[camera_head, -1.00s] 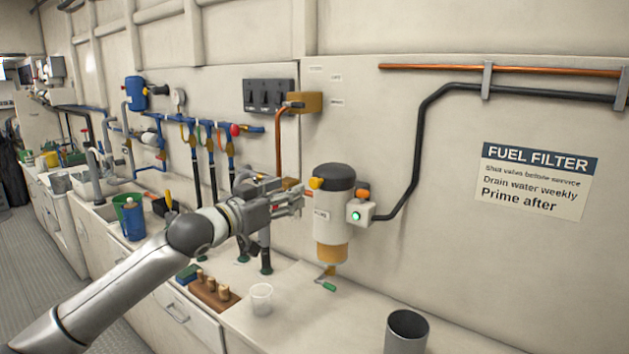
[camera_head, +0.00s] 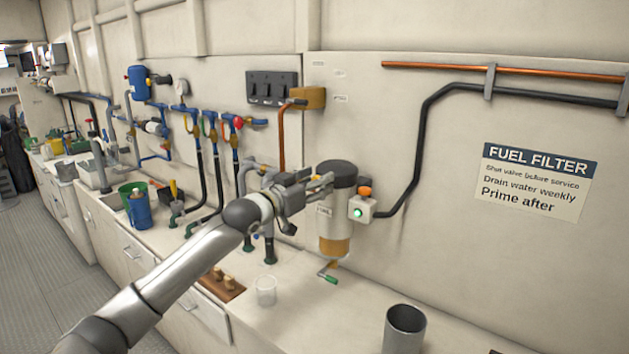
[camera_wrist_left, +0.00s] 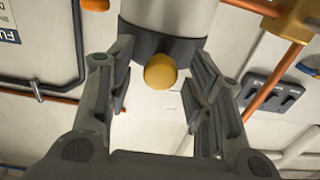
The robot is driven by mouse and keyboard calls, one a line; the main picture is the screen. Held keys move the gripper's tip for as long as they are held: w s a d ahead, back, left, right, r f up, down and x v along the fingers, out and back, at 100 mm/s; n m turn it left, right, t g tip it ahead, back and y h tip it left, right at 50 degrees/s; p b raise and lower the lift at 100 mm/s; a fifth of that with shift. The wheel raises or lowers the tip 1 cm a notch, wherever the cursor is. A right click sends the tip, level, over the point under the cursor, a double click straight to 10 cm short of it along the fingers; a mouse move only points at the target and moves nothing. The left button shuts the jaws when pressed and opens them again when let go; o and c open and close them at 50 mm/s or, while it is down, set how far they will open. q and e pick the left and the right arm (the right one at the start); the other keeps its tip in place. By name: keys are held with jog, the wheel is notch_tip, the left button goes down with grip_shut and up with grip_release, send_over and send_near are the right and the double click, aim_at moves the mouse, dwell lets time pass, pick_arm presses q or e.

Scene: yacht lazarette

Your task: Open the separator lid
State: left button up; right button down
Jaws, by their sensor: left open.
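The separator is a white cylinder (camera_head: 334,222) on the wall with a dark lid (camera_head: 337,171) on top and an amber bowl (camera_head: 334,246) below. My left gripper (camera_head: 325,184) is at the lid's left side, open, and hides the lid's yellow knob in the head view. In the left wrist view the yellow knob (camera_wrist_left: 160,71) stands out from the dark lid band (camera_wrist_left: 145,40), between the two spread fingers of my left gripper (camera_wrist_left: 158,58), with gaps on both sides. The lid sits on the white body. My right gripper is not in view.
A small box with a green light and orange button (camera_head: 361,208) is just right of the separator. A copper pipe (camera_head: 282,140) runs down behind my wrist. A clear cup (camera_head: 266,290) and a grey cylinder (camera_head: 405,328) stand on the counter below.

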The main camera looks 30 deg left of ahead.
pick_arm(q)
grip_shut()
jog(key=shift+r, duration=0.1)
